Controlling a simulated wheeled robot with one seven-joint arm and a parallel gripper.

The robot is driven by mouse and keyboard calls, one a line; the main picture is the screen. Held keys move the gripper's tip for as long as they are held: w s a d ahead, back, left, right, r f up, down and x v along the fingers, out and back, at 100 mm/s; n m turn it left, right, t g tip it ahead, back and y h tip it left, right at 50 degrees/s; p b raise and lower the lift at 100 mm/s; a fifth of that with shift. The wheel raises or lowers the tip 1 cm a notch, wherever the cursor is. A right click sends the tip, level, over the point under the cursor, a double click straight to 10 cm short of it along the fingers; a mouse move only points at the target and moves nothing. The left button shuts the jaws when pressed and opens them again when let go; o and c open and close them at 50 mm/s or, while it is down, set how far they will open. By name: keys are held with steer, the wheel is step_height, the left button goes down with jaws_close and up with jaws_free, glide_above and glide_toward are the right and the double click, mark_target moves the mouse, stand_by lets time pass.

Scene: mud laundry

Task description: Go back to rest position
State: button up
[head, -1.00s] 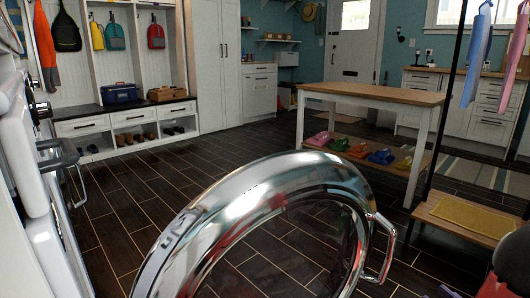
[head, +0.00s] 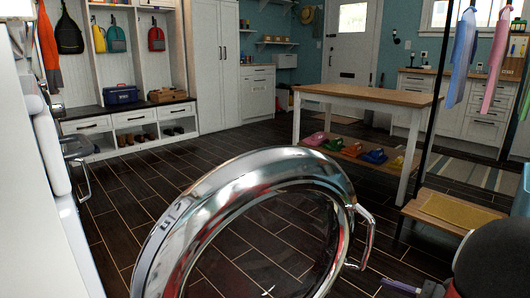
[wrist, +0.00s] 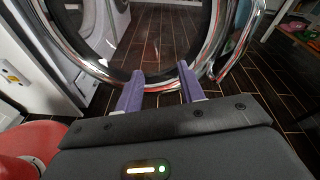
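My gripper (wrist: 158,72) shows in the wrist view with its two purple fingers apart and nothing between them. In the head view, part of my gripper (head: 402,287) shows at the bottom right edge, with a dark arm link beside it. A round chrome-rimmed machine door (head: 170,235) stands open at the bottom centre, its handle (head: 367,240) on the right side. In the wrist view the door's rim (wrist: 215,70) lies just beyond the fingertips. I cannot tell whether the fingers touch it.
White machines (head: 35,200) line the left edge. A wooden-topped table (head: 370,96) with colourful shoes on its lower shelf stands at back right. A rack with a bench (head: 428,210) is at right. Open dark tile floor (head: 125,190) lies in the middle.

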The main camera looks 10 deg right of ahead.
steer(key=s+a+r+n+g+h+p, duration=0.1)
steer(key=s+a+r+n+g+p, duration=0.1)
steer(key=a+n+g, duration=0.5)
steer(key=s+a+r+n+g+p, duration=0.15)
steer(key=a+n+g, duration=0.25)
steer(key=a+n, duration=0.55)
steer(key=s+a+r+n+t+h+p, duration=0.1)
steer(key=a+r+n+t+h+p, duration=0.1)
steer(key=r+n+h, duration=0.4)
steer(key=a+n+t+h, duration=0.1)
steer(key=n, duration=0.3)
steer(key=shift+s+a+r, duration=0.3)
steer(key=shift+s+a, duration=0.05)
steer(key=shift+s, duration=0.05)
